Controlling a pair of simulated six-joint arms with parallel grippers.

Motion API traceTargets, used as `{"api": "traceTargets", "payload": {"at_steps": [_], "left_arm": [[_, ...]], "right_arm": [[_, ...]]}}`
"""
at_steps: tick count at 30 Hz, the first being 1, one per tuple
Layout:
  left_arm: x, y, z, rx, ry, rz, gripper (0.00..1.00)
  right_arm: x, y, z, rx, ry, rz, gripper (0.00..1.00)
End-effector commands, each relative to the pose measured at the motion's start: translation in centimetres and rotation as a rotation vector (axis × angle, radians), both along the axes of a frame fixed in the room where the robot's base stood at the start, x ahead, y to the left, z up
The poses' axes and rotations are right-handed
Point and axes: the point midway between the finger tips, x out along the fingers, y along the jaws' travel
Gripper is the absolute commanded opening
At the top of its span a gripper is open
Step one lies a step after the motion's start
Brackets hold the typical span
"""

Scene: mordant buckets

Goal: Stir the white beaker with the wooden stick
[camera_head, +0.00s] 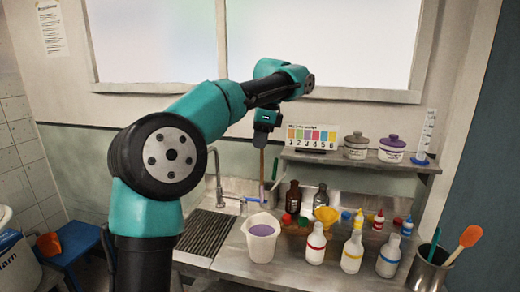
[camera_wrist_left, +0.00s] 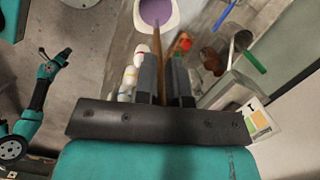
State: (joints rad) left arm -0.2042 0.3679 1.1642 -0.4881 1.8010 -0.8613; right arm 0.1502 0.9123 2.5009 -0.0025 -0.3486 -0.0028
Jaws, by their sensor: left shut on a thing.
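The white beaker (camera_head: 262,243) stands upright on the steel counter and holds purple liquid; it also shows at the top of the left wrist view (camera_wrist_left: 172,22). My left gripper (camera_head: 264,138) is shut on the wooden stick (camera_head: 262,165), which hangs nearly upright. In the left wrist view the stick (camera_wrist_left: 158,62) runs out between the fingers (camera_wrist_left: 166,78) toward the beaker. In the head view its lower end is above the beaker's rim, apart from the liquid.
A tap (camera_head: 217,180) and ridged drainer (camera_head: 207,232) lie left of the beaker. White bottles (camera_head: 316,243), brown bottles (camera_head: 293,197) and a yellow funnel (camera_head: 326,214) crowd its right. A steel pot (camera_head: 430,268) holds utensils. A shelf (camera_head: 360,161) hangs behind.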

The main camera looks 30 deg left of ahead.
Motion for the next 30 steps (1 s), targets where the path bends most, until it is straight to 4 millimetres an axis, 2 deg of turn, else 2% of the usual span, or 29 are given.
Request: {"api": "traceTargets", "payload": {"at_steps": [7, 12, 23, 30], "left_arm": [[0.1, 0.0, 2.3, 0.001, -0.001, 0.000, 0.00], [0.0, 0.0, 3.1, 0.000, 0.000, 0.000, 0.00], [0.0, 0.0, 2.9, 0.000, 0.000, 0.000, 0.00], [0.0, 0.0, 1.4, 0.001, 0.003, 0.000, 0.00]], "right_arm": [[0.0, 0.0, 0.0, 0.000, 0.000, 0.000, 0.75], [0.0, 0.0, 0.0, 0.000, 0.000, 0.000, 0.75], [0.0, 0.0, 0.0, 0.000, 0.000, 0.000, 0.75], [0.0, 0.0, 0.0, 0.000, 0.000, 0.000, 0.75]]}}
